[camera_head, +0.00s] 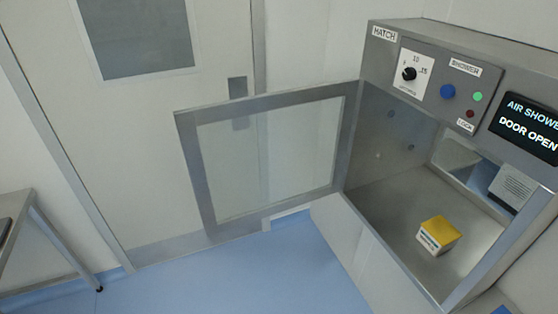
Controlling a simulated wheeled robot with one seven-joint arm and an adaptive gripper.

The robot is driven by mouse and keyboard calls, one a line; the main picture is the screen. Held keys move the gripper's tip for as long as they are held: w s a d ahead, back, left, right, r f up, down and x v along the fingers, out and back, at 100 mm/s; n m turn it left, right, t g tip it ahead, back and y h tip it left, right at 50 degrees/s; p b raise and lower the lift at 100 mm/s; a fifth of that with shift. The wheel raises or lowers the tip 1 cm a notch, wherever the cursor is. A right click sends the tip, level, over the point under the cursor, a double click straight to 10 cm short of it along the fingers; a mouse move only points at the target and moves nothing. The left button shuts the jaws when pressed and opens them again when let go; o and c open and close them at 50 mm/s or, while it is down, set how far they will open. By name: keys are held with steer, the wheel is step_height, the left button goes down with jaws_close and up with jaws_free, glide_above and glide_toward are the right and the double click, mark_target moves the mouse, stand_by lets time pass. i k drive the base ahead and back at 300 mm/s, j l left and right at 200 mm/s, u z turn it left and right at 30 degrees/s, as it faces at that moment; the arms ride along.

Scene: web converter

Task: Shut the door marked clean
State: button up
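A glazed door (270,152) with a grey metal frame stands wide open, swung out to the left of a metal hatch box (364,195). It is hinged at the left edge of the box opening. No "clean" marking can be read on it in this view. The hatch box carries a label reading "HATCH" (384,34), and its display (526,125) reads "AIR SHOWER" and "DOOR OPEN", partly cut off. My gripper is not in view.
A yellow-topped box (438,234) sits on the hatch floor. A dial (409,74), a blue button (447,92) and small lamps are on the panel. A large room door (150,120) stands behind the glazed door. A metal table (28,235) is at the left. Blue floor (240,280) is clear.

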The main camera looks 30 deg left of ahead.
mark_target(187, 120)
steer(key=u, duration=1.8)
steer(key=i+j+u, duration=0.3)
steer(key=i, duration=0.2)
steer(key=i+j+u, duration=0.15)
steer(key=i+u, duration=0.5)
steer(key=i, duration=0.35)
steer(key=i+z, duration=0.15)
steer(key=i, duration=0.3)
steer(key=i+j+z, duration=0.1)
steer(key=i, duration=0.35)
steer(key=i+j+z, duration=0.15)
steer(key=i, duration=0.3)
steer(key=i+j+z, duration=0.15)
steer(key=i, duration=0.25)
steer(key=j+z, duration=0.1)
steer(key=z, duration=3.3)
steer(key=k+j, duration=0.15)
steer(key=j, duration=0.15)
